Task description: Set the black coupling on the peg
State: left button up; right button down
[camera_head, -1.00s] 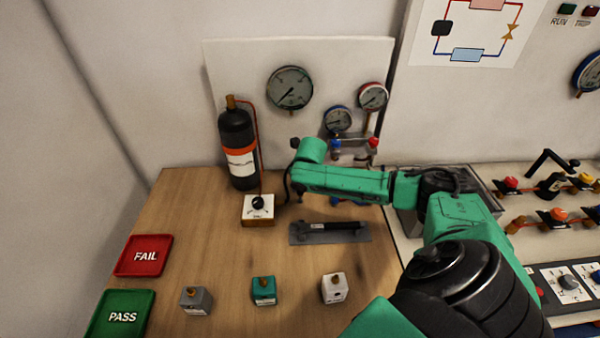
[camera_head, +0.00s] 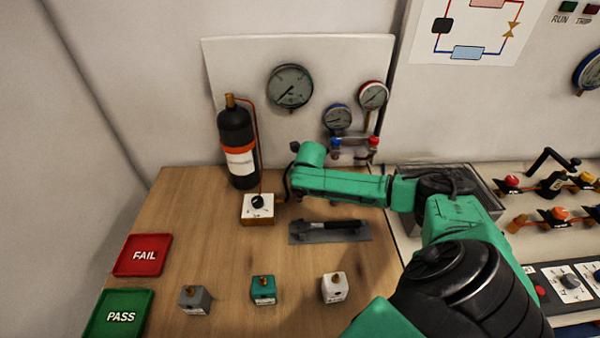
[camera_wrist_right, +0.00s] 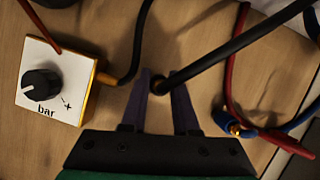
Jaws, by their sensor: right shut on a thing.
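In the right wrist view, my right gripper (camera_wrist_right: 162,86) has its two fingers closed around the black coupling (camera_wrist_right: 161,83), at the end of a thick black hose (camera_wrist_right: 235,47) running to the upper right. It is above the wooden table, right of the white gauge box (camera_wrist_right: 52,85). In the head view my green right arm (camera_head: 340,185) reaches in from the right and hides this gripper and the coupling. I cannot make out the peg for certain in either view. My left gripper is not in view.
The gauge box (camera_head: 258,209) stands before a black gas bottle (camera_head: 237,140). A grey plate with a black-handled tool (camera_head: 330,232) lies under my arm. Several small blocks, including a teal one (camera_head: 263,291), stand in front, beside red FAIL (camera_head: 143,255) and green PASS (camera_head: 120,316) trays.

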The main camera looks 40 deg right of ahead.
jog(key=shift+f, duration=0.4)
dwell(0.5)
jog(key=shift+c, duration=1.4)
grip_release()
jog(key=shift+r, duration=0.1)
jog(key=v, duration=1.4)
jog(key=shift+s+r+b, duration=0.15)
jog(key=shift+r+b, duration=0.05)
jog(key=shift+b, duration=0.15)
